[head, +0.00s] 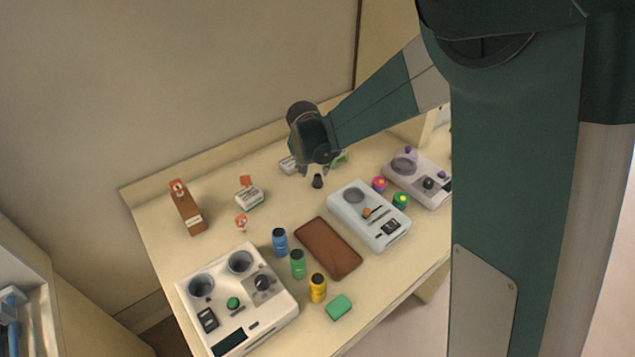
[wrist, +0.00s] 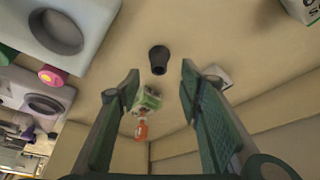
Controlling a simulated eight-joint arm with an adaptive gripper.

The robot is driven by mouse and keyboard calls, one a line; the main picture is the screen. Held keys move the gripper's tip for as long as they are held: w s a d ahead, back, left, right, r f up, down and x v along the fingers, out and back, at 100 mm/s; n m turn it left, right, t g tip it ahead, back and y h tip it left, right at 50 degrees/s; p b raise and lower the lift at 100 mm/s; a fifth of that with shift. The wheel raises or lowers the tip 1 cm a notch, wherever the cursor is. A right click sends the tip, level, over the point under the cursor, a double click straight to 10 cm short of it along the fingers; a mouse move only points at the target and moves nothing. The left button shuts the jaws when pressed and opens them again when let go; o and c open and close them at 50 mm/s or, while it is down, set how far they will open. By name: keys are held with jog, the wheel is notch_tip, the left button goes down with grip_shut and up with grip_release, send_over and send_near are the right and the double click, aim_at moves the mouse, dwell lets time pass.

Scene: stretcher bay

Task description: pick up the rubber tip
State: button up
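The rubber tip (head: 317,181) is a small black tapered piece standing on the table near the back, in the middle of the head view. In the wrist view the rubber tip (wrist: 158,60) lies ahead of the gap between the fingers, near the top centre. My gripper (head: 314,170) is just above and behind it in the head view, pointing down. In the wrist view my gripper (wrist: 160,82) is open, with its two fingers apart and nothing held between them. The rubber tip appears clear of both fingers.
A white device (head: 346,222) stands close on the right, with another device (head: 418,176) beyond. A small box (head: 288,165) and a green-and-white box (head: 339,160) flank my gripper. A brown pad (head: 328,248) and several bottles are nearer the front. The table (head: 280,205) is bare left of the tip.

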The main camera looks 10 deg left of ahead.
aim_at(317, 176)
jog(key=shift+f, duration=0.1)
jog(key=shift+x, duration=1.2)
jog(key=shift+w, duration=0.1)
jog(key=shift+x, duration=2.55)
jog(key=shift+d, duration=0.1)
jog(key=c, duration=0.7)
